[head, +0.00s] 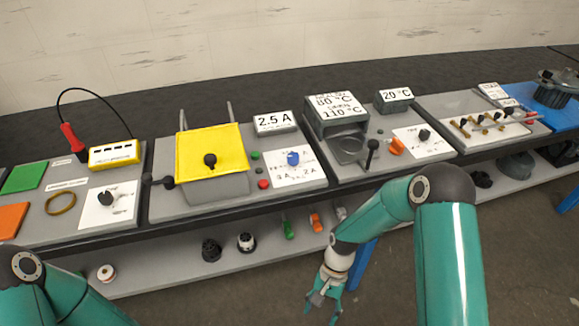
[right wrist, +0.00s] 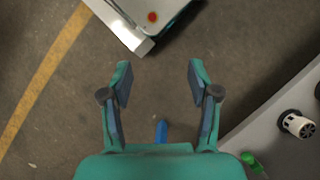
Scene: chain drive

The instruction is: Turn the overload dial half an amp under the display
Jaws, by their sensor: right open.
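The display (head: 273,122) is a grey box reading 2.5 A at the back of the middle bench panel. The overload dial (head: 293,158) is a blue knob on a white scale card (head: 310,173) just below the display. Amp marks such as 2 A show on the card, but the knob's exact setting is too small to read. My right gripper (head: 322,298) hangs low in front of the bench, well below and apart from the dial. In the right wrist view it is open and empty (right wrist: 158,72), over the floor. My left gripper is out of the picture.
A yellow-topped box (head: 212,147) with a black knob stands left of the dial. Red (head: 263,184) and green buttons sit between them. A temperature display (head: 336,106) and a black lever (head: 372,150) stand to the right. A lower shelf (head: 180,262) holds several small parts.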

